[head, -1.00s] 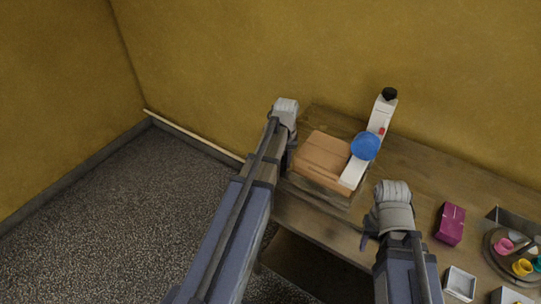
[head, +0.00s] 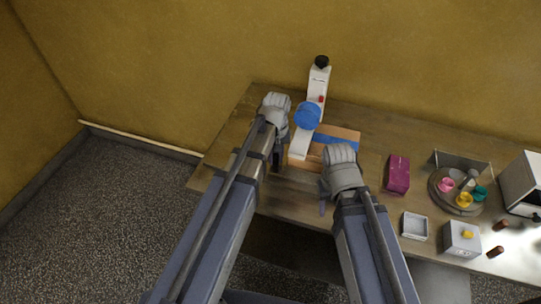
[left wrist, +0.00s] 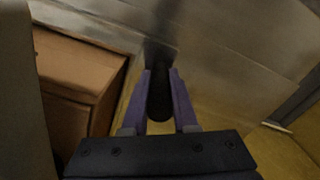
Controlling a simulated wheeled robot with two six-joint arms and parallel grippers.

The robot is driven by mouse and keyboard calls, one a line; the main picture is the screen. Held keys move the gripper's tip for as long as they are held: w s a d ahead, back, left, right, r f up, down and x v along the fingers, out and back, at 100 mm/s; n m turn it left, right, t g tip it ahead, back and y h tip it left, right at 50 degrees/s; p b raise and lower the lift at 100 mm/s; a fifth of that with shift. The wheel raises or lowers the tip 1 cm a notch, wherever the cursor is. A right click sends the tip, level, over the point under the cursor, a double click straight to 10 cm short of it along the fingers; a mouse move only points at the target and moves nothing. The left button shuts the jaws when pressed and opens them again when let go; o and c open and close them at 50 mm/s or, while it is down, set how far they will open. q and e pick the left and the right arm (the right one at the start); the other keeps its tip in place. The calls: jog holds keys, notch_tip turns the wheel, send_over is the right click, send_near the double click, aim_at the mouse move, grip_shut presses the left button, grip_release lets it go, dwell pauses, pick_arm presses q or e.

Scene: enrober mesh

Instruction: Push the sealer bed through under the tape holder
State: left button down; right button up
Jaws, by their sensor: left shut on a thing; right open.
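The white tape holder (head: 316,85) stands on the table with the blue tape roll (head: 308,116) on its arm. The cardboard box (head: 345,133) lies under and to the right of the holder, with a blue tape strip (head: 338,141) across its top. It also shows in the left wrist view (left wrist: 75,75). The sealer bed beneath it is mostly hidden. My left gripper (head: 277,160) is left of the box, shut on a dark upright handle (left wrist: 160,98), apparently the bed's. My right gripper (head: 324,202) is open and empty at the table's front edge, in front of the box.
On the table (head: 235,150) to the right are a magenta box (head: 398,174), a white tray (head: 415,226), a round tray with coloured cups (head: 438,190) and a white button box (head: 461,239). The table's left end is clear.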

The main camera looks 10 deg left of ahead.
pick_arm(q)
jog(key=c, duration=1)
grip_release()
jog(key=shift+o, duration=0.2)
jog(key=shift+r, duration=0.1)
pick_arm(e)
jog(key=shift+r, duration=0.1)
pick_arm(q)
notch_tip(320, 180, up, 8)
jog(key=p, duration=0.8)
pick_arm(e)
notch_tip(320, 180, up, 8)
jog(key=shift+f, duration=0.2)
pick_arm(q)
jog(key=shift+f, duration=0.2)
jog(key=shift+c, duration=0.2)
